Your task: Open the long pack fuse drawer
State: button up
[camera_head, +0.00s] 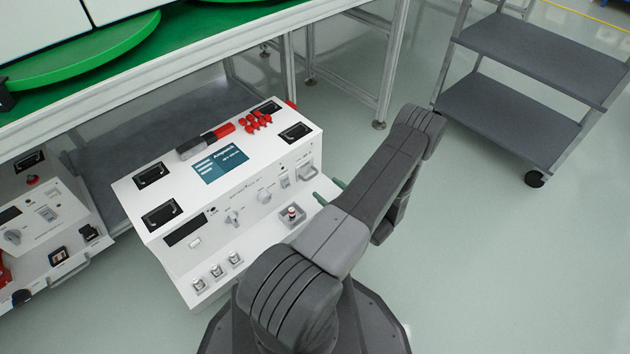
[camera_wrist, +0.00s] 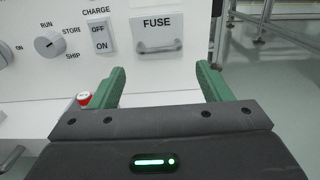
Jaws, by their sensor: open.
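My gripper (camera_head: 328,190) reaches toward that end of the pack. In the wrist view my gripper (camera_wrist: 161,70) has its green fingers spread apart, empty, one on each side below the handle. I see no contact with the handle.
A CHARGE OFF/ON switch (camera_wrist: 101,37) and a RUN/STORE/SHIP knob (camera_wrist: 48,43) are left of the drawer. A red button (camera_wrist: 84,98) is near the left finger. A second white pack (camera_head: 45,225) stands at left. A grey cart (camera_head: 530,120) stands right; floor between is clear.

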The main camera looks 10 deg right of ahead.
aim_at(302, 171)
jog(key=b+x, duration=0.1)
jog(key=x, duration=0.6)
jog(key=shift+s, duration=0.1)
